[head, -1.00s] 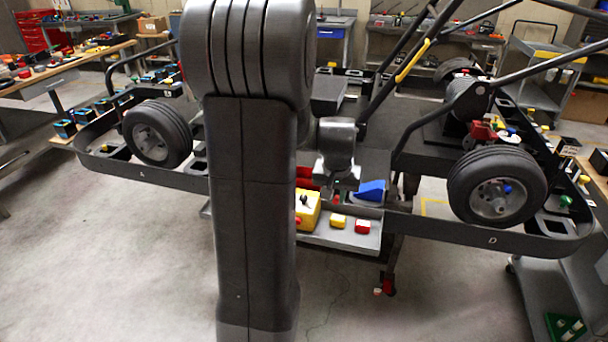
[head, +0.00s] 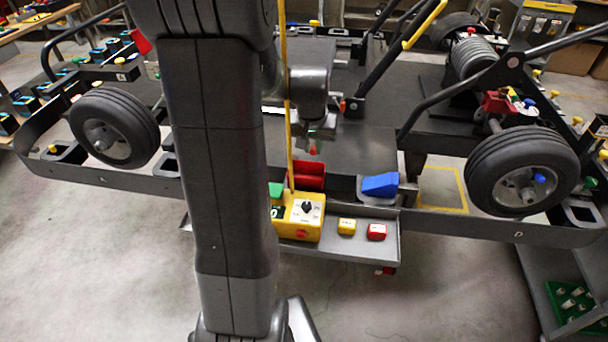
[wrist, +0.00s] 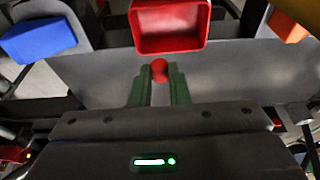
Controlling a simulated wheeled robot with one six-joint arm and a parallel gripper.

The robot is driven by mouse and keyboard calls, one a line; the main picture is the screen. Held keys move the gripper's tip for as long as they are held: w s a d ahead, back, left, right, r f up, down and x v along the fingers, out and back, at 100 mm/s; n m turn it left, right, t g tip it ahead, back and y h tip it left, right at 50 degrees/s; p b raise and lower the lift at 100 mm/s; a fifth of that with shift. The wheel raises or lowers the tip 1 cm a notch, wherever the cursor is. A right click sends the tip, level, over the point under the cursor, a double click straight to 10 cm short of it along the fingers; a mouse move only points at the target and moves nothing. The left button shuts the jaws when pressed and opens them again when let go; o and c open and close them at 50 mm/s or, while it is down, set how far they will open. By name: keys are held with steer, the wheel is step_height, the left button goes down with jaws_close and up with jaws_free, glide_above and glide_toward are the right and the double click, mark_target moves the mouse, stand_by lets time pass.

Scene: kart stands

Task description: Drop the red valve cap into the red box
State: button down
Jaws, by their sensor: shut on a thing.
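The red valve cap (wrist: 160,70) sits between the two green fingertips of my gripper (wrist: 159,80) in the wrist view, and the gripper is shut on it. The red box (wrist: 168,45) is open-topped and empty as far as I see, just beyond the cap in that view; the cap appears short of its near rim. In the head view my gripper (head: 314,142) points down with the cap (head: 313,151) at its tip, above the red box (head: 309,181). The box's lower front is partly hidden by the yellow control box.
A blue wedge (head: 380,185) stands right of the red box. Kart wheels (head: 522,172) flank the work area.

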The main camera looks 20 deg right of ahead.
step_height(320, 180, down, 5)
steer(key=b, duration=0.3)
steer(key=c, duration=1.3)
jaws_free()
steer(key=shift+r, duration=0.1)
steer(key=v, duration=1.3)
steer(key=shift+r, duration=0.3)
steer(key=shift+a, duration=0.1)
